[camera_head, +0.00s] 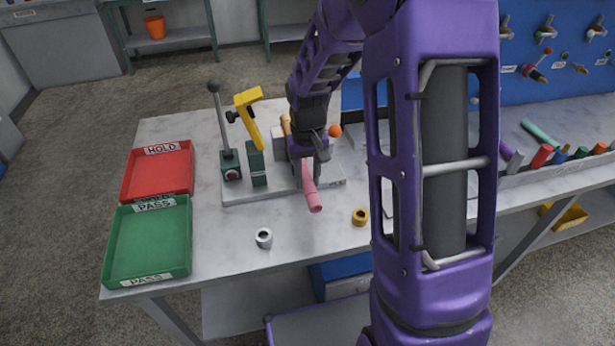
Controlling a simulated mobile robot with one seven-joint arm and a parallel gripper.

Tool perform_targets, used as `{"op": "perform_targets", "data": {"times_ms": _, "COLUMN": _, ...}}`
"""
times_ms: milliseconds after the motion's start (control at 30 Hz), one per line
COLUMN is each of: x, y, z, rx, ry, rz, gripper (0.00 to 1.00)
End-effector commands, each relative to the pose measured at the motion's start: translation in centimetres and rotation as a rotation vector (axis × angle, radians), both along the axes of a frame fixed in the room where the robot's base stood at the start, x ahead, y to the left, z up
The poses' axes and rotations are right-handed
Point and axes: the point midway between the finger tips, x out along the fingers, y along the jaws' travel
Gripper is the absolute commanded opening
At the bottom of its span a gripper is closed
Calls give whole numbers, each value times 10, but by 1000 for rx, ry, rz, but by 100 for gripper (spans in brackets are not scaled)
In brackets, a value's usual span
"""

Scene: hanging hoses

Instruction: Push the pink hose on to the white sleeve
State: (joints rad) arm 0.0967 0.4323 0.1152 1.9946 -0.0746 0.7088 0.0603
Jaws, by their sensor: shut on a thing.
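The pink hose (312,190) is a short tube that slants down toward the front of the bench. My gripper (308,158) is at its upper end and shut on it; my own wrist partly hides the fingers. The hose's free lower end points toward the front edge. The white sleeve (264,238) is a short whitish ring on the bench top, to the left of and nearer than the hose's end. The hose and the sleeve are apart.
A yellow sleeve (360,217) lies right of the hose. A base plate (240,194) carries a black-knobbed lever (222,130) and a yellow-handled clamp (250,120). Red HOLD (130,178) and green PASS (112,240) trays are at left. My arm hides part of the right.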

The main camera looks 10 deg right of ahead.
Motion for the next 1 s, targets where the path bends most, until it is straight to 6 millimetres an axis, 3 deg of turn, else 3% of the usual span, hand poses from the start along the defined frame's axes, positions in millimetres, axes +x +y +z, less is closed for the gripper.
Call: {"op": "perform_targets", "data": {"times_ms": 1000, "x": 9, "y": 0, "z": 0, "rx": 0, "ry": 0, "rz": 0, "gripper": 0}}
